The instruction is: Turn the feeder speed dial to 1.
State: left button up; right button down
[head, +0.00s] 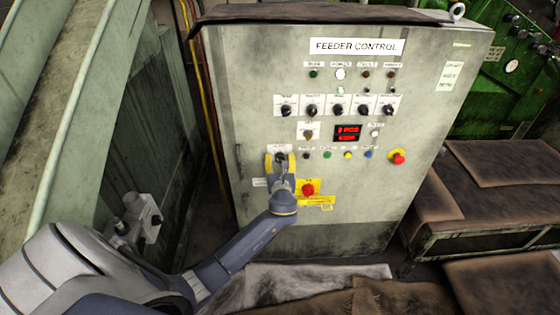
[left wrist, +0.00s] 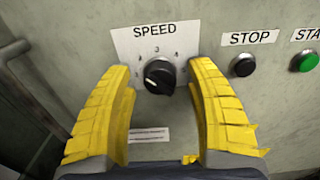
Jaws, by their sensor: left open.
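The feeder speed dial (left wrist: 160,76) is a round black knob on a white plate marked SPEED (left wrist: 154,32) in the left wrist view. The figure 3 stands above the knob, with smaller figures to either side. A pale mark seems to show on the knob's lower left; I cannot tell for sure which figure it points at. My left gripper (left wrist: 161,66) is open, with its yellow fingers on either side of the knob and gaps between. In the head view my left gripper (head: 281,163) is at the cabinet's lower left and largely hides the dial.
A black STOP button (left wrist: 244,65) and a green button (left wrist: 304,61) sit right of the dial.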

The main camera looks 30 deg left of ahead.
pick_arm(q)
grip_shut()
jog(key=shift+f, duration=0.1)
dwell(0.4)
jog(key=n, duration=0.4)
jog(key=shift+d+n, duration=0.15)
jog(key=shift+n, duration=2.35)
jog(key=c, duration=0.6)
grip_release()
jog(key=o, duration=0.5)
jog(key=shift+o, duration=0.2)
